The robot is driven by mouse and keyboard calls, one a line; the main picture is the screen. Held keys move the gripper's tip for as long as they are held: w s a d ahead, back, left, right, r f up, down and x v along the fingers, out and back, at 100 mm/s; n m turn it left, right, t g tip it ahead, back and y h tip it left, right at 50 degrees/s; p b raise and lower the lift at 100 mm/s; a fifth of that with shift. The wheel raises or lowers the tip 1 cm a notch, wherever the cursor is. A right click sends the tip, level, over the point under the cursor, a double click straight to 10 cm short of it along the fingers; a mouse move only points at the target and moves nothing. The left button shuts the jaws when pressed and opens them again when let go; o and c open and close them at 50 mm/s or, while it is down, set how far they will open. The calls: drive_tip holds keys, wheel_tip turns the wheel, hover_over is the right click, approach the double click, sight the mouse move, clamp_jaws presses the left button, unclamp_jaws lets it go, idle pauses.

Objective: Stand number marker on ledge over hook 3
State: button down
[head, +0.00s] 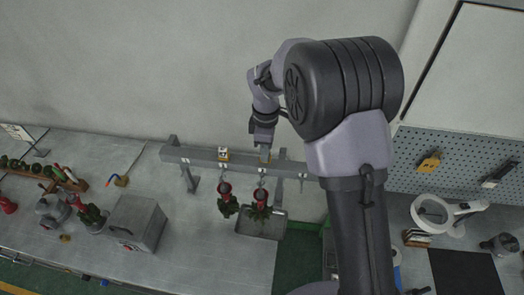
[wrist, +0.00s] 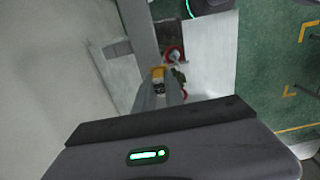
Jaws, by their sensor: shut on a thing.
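My gripper (head: 264,146) points down at the grey rail with the ledge (head: 200,154) and is shut on a small yellowish number marker (head: 264,157). The marker is at the ledge's height, above a hook that carries a red-topped green cluster (head: 260,207). I cannot tell whether it touches the ledge.
A grey tray (head: 260,231) lies below the hung clusters. A grey box machine (head: 135,222) stands on the bench to the left. A pegboard (head: 462,166) and a ring-shaped lamp (head: 432,212) are at the right. The wall is close behind the rail.

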drive_tip(key=shift+w+a, duration=0.25)
drive_tip(key=shift+w, duration=0.5)
drive_tip(key=shift+w+f, duration=0.2)
drive_tip(key=shift+f, duration=1.8)
drive_tip(key=c, duration=1.4)
unclamp_jaws()
